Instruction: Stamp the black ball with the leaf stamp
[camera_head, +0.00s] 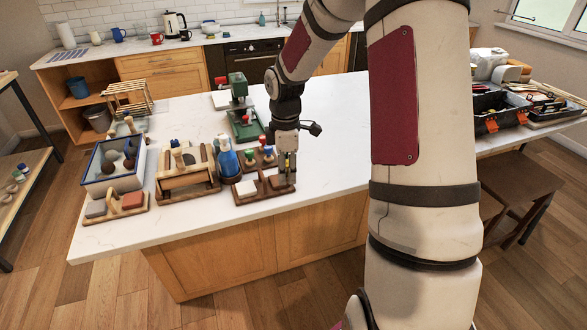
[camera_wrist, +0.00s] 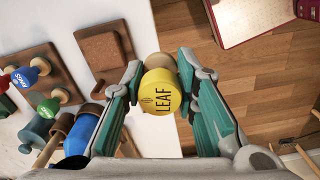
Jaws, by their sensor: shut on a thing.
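My gripper (camera_head: 287,163) is at the front of the counter, above the right end of a small wooden tray. In the wrist view my gripper (camera_wrist: 158,98) is closed around the leaf stamp (camera_wrist: 160,93), a yellow knob marked LEAF with a round tan wooden part beyond it. The stamp appears off the tray, over or near the counter's edge. I cannot make out a black ball in either view.
The wooden tray (camera_head: 262,195) holds a white block (camera_head: 246,188) and a brown pad, which shows in the wrist view (camera_wrist: 103,50). Blue (camera_wrist: 25,77) and green (camera_wrist: 48,107) stamps stand beside it. A green press (camera_head: 241,110) stands behind. Counter right of my gripper is clear.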

